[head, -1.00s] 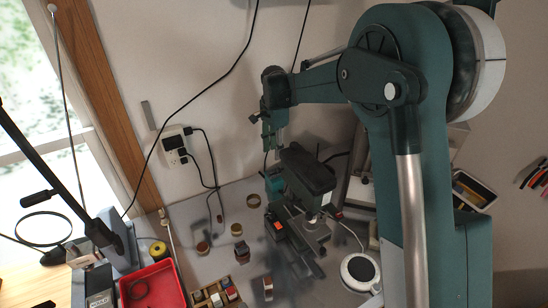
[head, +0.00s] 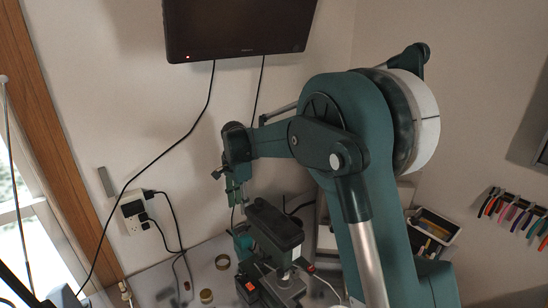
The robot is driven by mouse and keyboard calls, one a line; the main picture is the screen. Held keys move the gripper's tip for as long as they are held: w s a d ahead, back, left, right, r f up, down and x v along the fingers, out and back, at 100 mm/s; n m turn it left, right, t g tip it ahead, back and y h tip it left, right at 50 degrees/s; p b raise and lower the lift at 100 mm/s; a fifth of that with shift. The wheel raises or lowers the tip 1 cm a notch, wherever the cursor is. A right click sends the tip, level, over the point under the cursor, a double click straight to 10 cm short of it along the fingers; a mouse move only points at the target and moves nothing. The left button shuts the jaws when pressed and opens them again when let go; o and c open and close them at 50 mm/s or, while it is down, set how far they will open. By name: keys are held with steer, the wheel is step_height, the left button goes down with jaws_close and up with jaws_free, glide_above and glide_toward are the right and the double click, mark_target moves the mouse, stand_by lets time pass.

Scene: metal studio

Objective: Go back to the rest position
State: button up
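My gripper (head: 236,194) hangs pointing down from the wrist of my teal arm, in front of the pale wall. In the head view it shows just up and left of a dark bench machine (head: 273,228). The fingers are small and dark here, and I cannot tell whether they are open or shut. I see no object clearly held in them. My forearm reaches left from the elbow, roughly level.
A black screen (head: 240,26) hangs on the wall above my arm. A wall socket (head: 138,214) with cables is at left. A brass-coloured ring (head: 206,296) is on the bench. A tool tray (head: 433,228) and hanging pliers (head: 512,213) are at right.

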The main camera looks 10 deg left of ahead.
steer(key=s+d+r+n+t+b, duration=0.15)
steer(key=s+d+r, duration=0.3)
steer(key=d, duration=0.55)
steer(key=s+d+r+n+t+y+b, duration=0.15)
steer(key=s+d+r, duration=0.3)
steer(key=d, duration=0.45)
steer(key=s+d+r+n+h+b, duration=0.1)
steer(key=s+d+r+n, duration=0.3)
steer(key=d, duration=0.6)
steer(key=s+d+f+t+b, duration=0.1)
steer(key=s+d+f, duration=0.2)
steer(key=s+d, duration=0.3)
steer(key=s+d+f+n+t+b, duration=0.1)
steer(key=s+d+f+b, duration=0.1)
steer(key=s+d, duration=0.4)
steer(key=s+d+f+n+t+b, duration=0.1)
steer(key=s+d+f, duration=0.4)
steer(key=s, duration=0.9)
steer(key=shift+s+d+t, duration=0.35)
steer(key=shift+d+t, duration=0.25)
steer(key=shift+d, duration=0.05)
